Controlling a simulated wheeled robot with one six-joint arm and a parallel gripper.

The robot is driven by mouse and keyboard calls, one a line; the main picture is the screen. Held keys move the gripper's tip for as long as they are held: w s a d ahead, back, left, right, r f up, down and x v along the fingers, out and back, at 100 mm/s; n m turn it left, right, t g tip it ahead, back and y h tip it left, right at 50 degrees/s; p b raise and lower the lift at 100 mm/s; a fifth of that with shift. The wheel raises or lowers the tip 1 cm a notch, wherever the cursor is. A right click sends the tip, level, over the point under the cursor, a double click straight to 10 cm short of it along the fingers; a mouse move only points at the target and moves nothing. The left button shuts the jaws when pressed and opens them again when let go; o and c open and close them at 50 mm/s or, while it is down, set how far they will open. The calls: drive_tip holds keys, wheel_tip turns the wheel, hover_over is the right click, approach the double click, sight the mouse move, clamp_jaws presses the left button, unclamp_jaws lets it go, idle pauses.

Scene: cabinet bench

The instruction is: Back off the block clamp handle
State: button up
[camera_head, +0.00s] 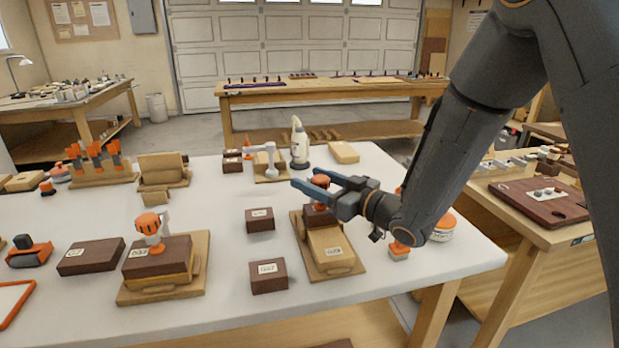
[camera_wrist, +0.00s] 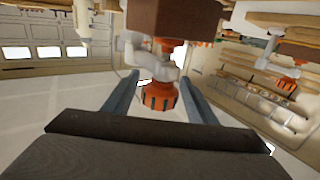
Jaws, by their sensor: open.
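The clamp near my gripper has an orange handle (camera_head: 321,181) above a dark brown block (camera_head: 319,216) on a wooden board (camera_head: 350,266). In the wrist view, its ribbed orange knob (camera_wrist: 160,93) appears between my two blue fingers, with a pale clamp arm (camera_wrist: 138,57) beside it and a dark block (camera_wrist: 175,18) beyond. My gripper (camera_head: 305,181) reaches in from the right and is open around the knob; I cannot tell whether either finger touches it. The fingers partly hide the clamp in the head view.
A similar clamp with an orange knob (camera_head: 148,223) stands on the left over a labelled dark block. Loose dark blocks (camera_head: 268,275) lie between the two clamps. A white-and-orange round item (camera_head: 443,226) and a small orange piece (camera_head: 399,250) are under my arm. The table front (camera_head: 215,318) is clear.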

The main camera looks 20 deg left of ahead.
drive_tip(key=shift+x, duration=0.85)
drive_tip(key=c, duration=1.1)
drive_tip(key=shift+o, duration=0.2)
drive_tip(key=shift+n+g+y, duration=0.3)
drive_tip(key=shift+n+g, duration=0.1)
drive_tip(key=shift+g, duration=0.2)
drive_tip(key=n+g, duration=0.2)
drive_tip(key=g, duration=0.1)
drive_tip(key=s+n+g+y+b, duration=0.1)
drive_tip(key=n+g, duration=0.1)
drive_tip(key=g, duration=0.2)
drive_tip(key=shift+s+a+f+n, duration=0.1)
drive_tip(key=shift+s+n, duration=0.15)
drive_tip(key=shift+n, duration=0.05)
drive_tip(key=n+g+b, duration=0.1)
drive_tip(key=g, duration=0.1)
drive_tip(key=s+n+g+h, duration=0.1)
drive_tip(key=n+g, duration=0.1)
drive_tip(key=g, duration=0.1)
drive_tip(key=shift+s+b, duration=0.1)
drive_tip(key=shift+b, duration=0.25)
drive_tip(key=shift+s+d+n+g+h+b, duration=0.2)
drive_tip(key=shift+n+g+h+b, duration=0.2)
drive_tip(key=shift+n+g, duration=0.35)
drive_tip(key=shift+s+d+n+g+h+b, duration=0.1)
drive_tip(key=shift+s+n+g+h+b, duration=0.15)
drive_tip(key=shift+n+g+h, duration=0.5)
drive_tip(key=shift+g+y, duration=0.25)
drive_tip(key=shift+g, duration=0.15)
